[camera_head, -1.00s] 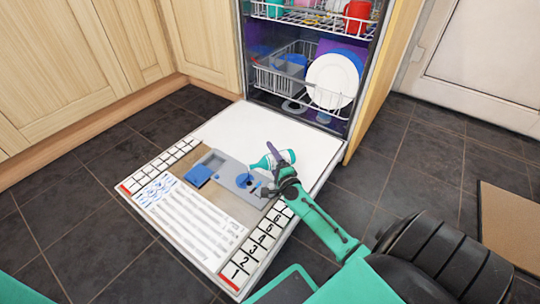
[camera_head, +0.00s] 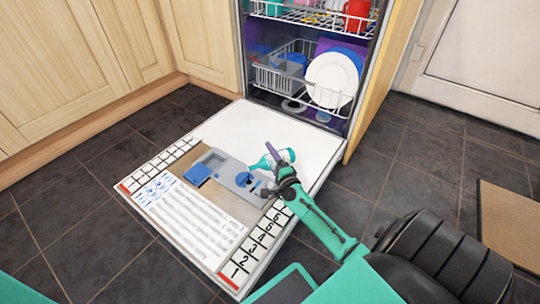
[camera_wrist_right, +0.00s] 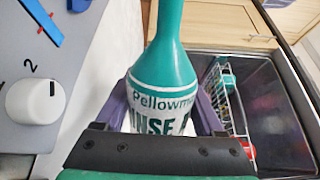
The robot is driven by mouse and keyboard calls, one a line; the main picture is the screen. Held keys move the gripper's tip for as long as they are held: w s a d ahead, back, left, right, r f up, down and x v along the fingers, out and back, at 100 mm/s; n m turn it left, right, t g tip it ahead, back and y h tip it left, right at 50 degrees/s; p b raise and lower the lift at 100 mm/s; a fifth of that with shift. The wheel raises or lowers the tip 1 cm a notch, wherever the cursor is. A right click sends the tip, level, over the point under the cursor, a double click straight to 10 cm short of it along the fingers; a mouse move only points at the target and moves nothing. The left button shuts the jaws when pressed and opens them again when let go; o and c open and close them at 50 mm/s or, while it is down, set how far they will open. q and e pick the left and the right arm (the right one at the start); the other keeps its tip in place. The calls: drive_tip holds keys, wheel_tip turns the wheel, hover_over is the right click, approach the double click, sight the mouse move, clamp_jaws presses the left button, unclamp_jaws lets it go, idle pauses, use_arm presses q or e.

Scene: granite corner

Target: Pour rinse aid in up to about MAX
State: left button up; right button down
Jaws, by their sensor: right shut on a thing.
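The rinse aid bottle (camera_head: 272,159), with a teal neck and a white and teal label, is tilted far over, its narrow end toward the left. My right gripper (camera_head: 278,158) is shut on its body. In the right wrist view the bottle (camera_wrist_right: 166,85) stands between the two purple fingers, and its tip runs out of the top of the frame. The grey dispenser panel (camera_head: 222,170) lies on the open dishwasher door, just left of the bottle, with a blue flap (camera_head: 198,174) and a blue round part (camera_head: 244,180). I see no liquid or MAX mark. My left gripper is out of view.
The door (camera_head: 235,126) lies flat, with printed labels and numbered boxes. Behind it, the lower rack (camera_head: 290,82) holds a white plate (camera_head: 331,80). A white dial marked 2 (camera_wrist_right: 35,102) shows beside the bottle in the wrist view. Dark floor tiles (camera_head: 80,235) are clear.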

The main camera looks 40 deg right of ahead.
drive_tip(key=shift+f+n, duration=0.25)
drive_tip(key=shift+n, duration=0.25)
idle(0.5)
drive_tip(key=shift+f+n, duration=0.3)
drive_tip(key=shift+n, duration=0.1)
idle(0.3)
drive_tip(key=shift+r+m+p, duration=0.4)
drive_tip(key=shift+r+m, duration=0.45)
drive_tip(key=shift+m, duration=0.15)
drive_tip(key=shift+r+m, duration=0.15)
drive_tip(key=shift+m, duration=0.15)
